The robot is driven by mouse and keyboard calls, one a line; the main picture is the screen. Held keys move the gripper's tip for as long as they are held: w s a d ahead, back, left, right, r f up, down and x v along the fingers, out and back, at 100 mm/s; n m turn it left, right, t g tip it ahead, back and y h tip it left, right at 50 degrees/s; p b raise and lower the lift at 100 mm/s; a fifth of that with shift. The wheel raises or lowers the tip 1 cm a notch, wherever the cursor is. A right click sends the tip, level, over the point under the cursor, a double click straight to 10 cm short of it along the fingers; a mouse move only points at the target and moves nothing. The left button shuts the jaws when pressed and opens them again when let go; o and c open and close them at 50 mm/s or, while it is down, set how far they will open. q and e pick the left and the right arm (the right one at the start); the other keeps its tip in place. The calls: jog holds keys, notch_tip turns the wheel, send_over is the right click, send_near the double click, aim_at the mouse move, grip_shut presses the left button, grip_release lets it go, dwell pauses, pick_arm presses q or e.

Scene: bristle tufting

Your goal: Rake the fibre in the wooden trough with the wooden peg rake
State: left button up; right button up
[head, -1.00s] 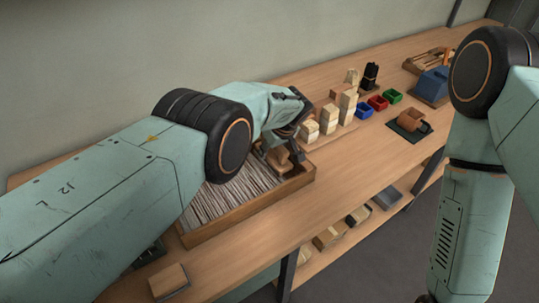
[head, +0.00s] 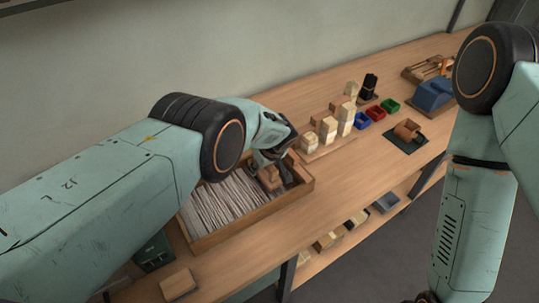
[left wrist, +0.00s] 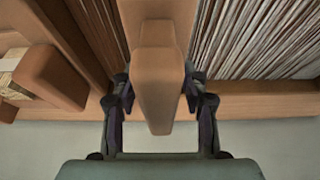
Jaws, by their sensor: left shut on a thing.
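The wooden trough (head: 262,219) stands on the bench, with pale and grey fibre (head: 222,207) lying in strands inside it. The fibre also shows in the left wrist view (left wrist: 265,38). My left gripper (head: 276,172) is over the right end of the trough. In the left wrist view its two fingers are closed on the brown wooden peg rake (left wrist: 158,85), one finger on each side. The rake's head and pegs are mostly hidden, so I cannot tell how deep they sit in the fibre.
Pale wooden blocks (head: 328,130) stand on a board just right of the trough. Blue (head: 362,120), red (head: 377,113) and green (head: 390,105) bins are farther back. A small wooden block (head: 178,284) lies near the front left.

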pick_arm(q)
jog(key=s+a+p, duration=0.1)
jog(key=p, duration=0.1)
jog(key=s+a+p, duration=0.1)
jog(key=shift+a+r+p, duration=0.1)
jog(key=shift+a+p, duration=0.25)
jog(key=shift+p, duration=0.05)
jog(key=s+a+p, duration=0.1)
jog(key=s+a, duration=0.1)
jog(key=shift+s+a+p, duration=0.1)
jog(key=shift+a+p, duration=0.25)
jog(key=shift+a, duration=0.05)
jog(key=s+a, duration=0.2)
jog(key=a, duration=0.1)
jog(key=s+a, duration=0.2)
jog(key=a, duration=0.1)
jog(key=s+a, duration=0.2)
jog(key=shift+s+a, duration=0.25)
jog(key=shift+a, duration=0.15)
jog(key=shift+s+a+f, duration=0.2)
jog(key=shift+s+a, duration=0.25)
jog(key=shift+a, duration=0.2)
jog(key=s+a, duration=0.2)
jog(key=a, duration=0.1)
jog(key=shift+s+a, duration=0.2)
jog(key=shift+s, duration=0.15)
jog(key=shift+w, duration=0.1)
jog(key=shift+s+a, duration=0.3)
jog(key=shift+a, duration=0.05)
